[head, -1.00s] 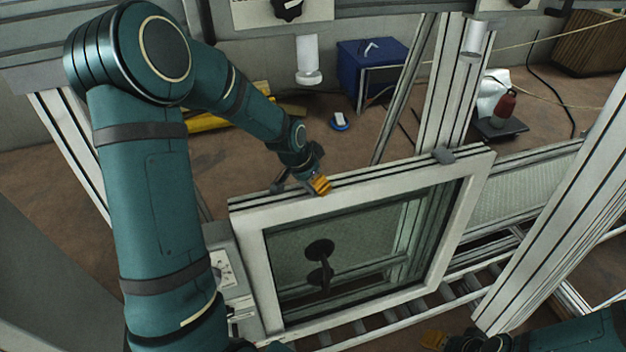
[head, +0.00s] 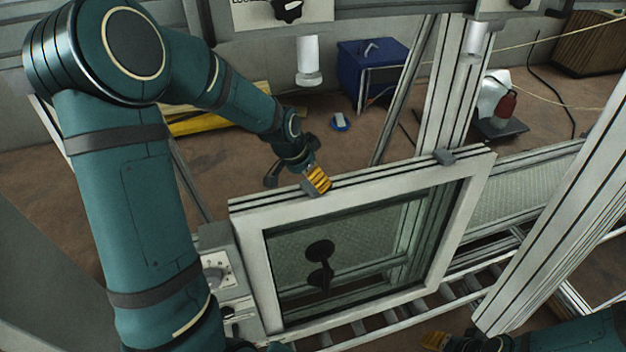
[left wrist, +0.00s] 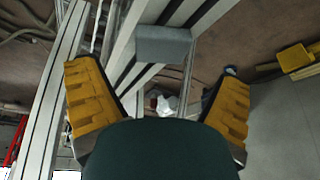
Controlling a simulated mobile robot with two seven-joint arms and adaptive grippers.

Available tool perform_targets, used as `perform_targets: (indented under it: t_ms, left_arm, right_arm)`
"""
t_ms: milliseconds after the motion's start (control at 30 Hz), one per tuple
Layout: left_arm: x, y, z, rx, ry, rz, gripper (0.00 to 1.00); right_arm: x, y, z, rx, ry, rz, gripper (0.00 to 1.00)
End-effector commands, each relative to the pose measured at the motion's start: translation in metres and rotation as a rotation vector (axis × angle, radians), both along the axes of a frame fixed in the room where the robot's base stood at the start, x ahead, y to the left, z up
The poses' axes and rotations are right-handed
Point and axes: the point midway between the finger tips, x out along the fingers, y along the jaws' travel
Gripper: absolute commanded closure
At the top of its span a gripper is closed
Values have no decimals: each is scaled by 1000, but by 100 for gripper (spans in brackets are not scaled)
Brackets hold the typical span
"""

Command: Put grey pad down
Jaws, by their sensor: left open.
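The left gripper (head: 318,180), with yellow fingers, hangs over the top rail of the upright window frame (head: 250,260). Its fingers (left wrist: 158,105) are spread apart in the left wrist view. A grey pad (head: 311,189) sits on the top rail beside and just below the fingertips, partly covered by them. In the left wrist view the pad (left wrist: 163,44) is a plain grey block lying across the rail, outside the grip. The right gripper (head: 435,340) shows only partly at the bottom edge.
A black double suction handle (head: 320,264) is on the glass. A slanted metal post (head: 560,190) stands at the right, and another upright (head: 450,90) stands behind the frame. A white cylinder (head: 309,60) hangs above.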

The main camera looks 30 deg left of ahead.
Motion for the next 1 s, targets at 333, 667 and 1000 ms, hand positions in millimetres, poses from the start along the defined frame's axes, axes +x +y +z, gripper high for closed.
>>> perform_targets:
  t_ms: [333,667,1000]
  left_arm:
    - [-24,8,63,1,-3,1,7]
    - [-30,10,79,0,-1,-1,7]
    - [-30,10,78,0,-1,-1,7]
  right_arm:
    - [0,0,0,0,0,0,53]
    - [0,0,1,0,0,0,53]
    - [0,0,1,0,0,0,53]
